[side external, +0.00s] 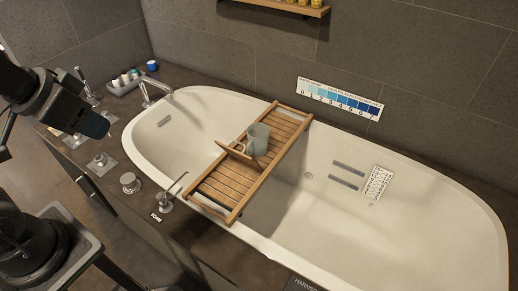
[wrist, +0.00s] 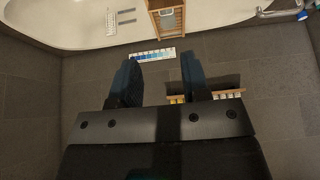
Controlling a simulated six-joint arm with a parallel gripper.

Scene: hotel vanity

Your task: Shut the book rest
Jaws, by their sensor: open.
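A slatted wooden bath tray (side external: 222,186) spans the white bathtub. The book rest (side external: 238,157) seems to be the wooden piece standing tilted up from the middle of the tray; its exact angle is hard to tell. A grey-blue cup (side external: 258,136) stands on the tray right behind it, and a clear handle-like shape shows at its left. My gripper (wrist: 160,82) is open and empty, with its two dark fingers apart. In the side view it is at the upper left, well away from the tray. The tray's end (wrist: 181,18) shows at the top of the wrist view.
The bathtub (side external: 420,190) has a chrome faucet (side external: 152,92) at its left end. A chrome lever (side external: 170,190) and knob (side external: 130,183) stand on the near ledge. A blue number strip (side external: 340,97) and a wooden shelf (side external: 290,6) with yellow items are on the wall.

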